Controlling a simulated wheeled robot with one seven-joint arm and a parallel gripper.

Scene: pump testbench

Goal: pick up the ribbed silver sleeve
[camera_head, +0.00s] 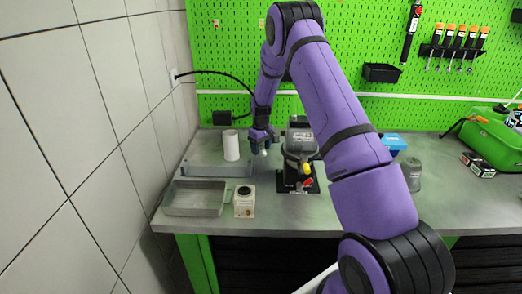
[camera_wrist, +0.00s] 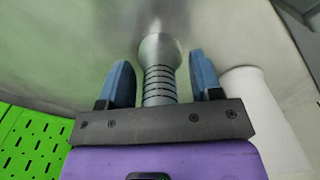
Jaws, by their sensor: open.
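The ribbed silver sleeve (camera_wrist: 160,72) shows in the wrist view, with a wider, smooth far end and dark rings along its near part. It lies between the two blue fingers of my gripper (camera_wrist: 162,78), with a visible gap on each side. My gripper is open. The crossbar of the gripper hides the sleeve's near end. In the head view my gripper (camera_head: 262,146) is low over the back left of the bench, between the white cylinder and the pump. The sleeve cannot be made out clearly there.
A white cylinder (camera_head: 231,145) stands just left of my gripper and also shows in the wrist view (camera_wrist: 262,110). The pump (camera_head: 300,150) stands close on the right. A grey tray (camera_head: 195,210) and a small box with a black knob (camera_head: 244,207) are in front.

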